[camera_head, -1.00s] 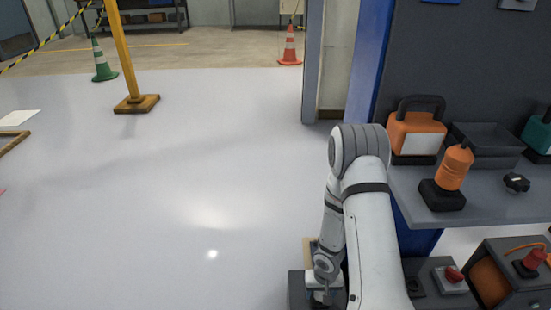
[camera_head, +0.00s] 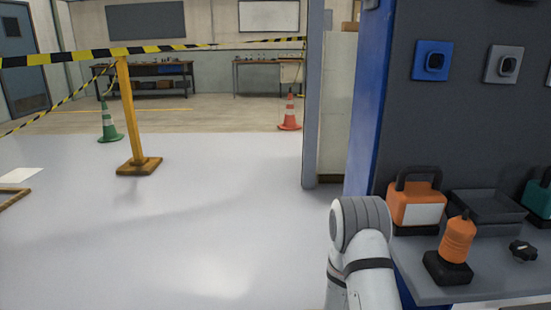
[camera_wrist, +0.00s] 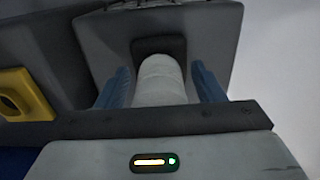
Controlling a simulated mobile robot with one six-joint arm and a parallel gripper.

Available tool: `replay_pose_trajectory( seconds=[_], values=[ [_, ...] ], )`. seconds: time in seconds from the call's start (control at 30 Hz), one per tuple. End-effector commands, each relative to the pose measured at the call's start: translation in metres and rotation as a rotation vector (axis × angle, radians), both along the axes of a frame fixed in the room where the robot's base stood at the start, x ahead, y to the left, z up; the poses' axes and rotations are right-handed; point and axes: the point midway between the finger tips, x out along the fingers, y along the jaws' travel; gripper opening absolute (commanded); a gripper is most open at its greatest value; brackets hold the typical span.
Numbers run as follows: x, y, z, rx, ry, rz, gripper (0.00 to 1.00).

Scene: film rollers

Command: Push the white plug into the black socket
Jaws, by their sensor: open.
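In the wrist view, a white cylindrical plug (camera_wrist: 160,85) stands between the two blue fingers of my gripper (camera_wrist: 160,68). The gripper is open, with a finger on each side and a visible gap at the plug's flanks. The plug's far end meets a black rounded-square socket (camera_wrist: 160,45) on a grey block. I cannot tell how deep the plug sits in it. The head view shows only the upper part of my arm; the gripper, plug and socket are below its frame.
A yellow square part with a dark hole (camera_wrist: 25,98) lies left in the wrist view. In the head view, a shelf (camera_head: 440,288) at right holds an orange case (camera_head: 413,208), an orange cylinder (camera_head: 458,240) and a dark tray (camera_head: 485,206). Open floor (camera_head: 220,230) spreads left.

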Motion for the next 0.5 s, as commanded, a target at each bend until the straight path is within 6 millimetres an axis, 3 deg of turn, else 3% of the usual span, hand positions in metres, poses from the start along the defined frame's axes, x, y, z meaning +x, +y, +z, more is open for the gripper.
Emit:
replay_pose_trajectory(
  seconds=[0.23,0.5],
  values=[
    [0.0,-0.0002,0.0,0.0,0.0,-0.001,0.62],
    [0.0,-0.0005,0.0,0.0,0.0,-0.001,0.4]
  ],
)
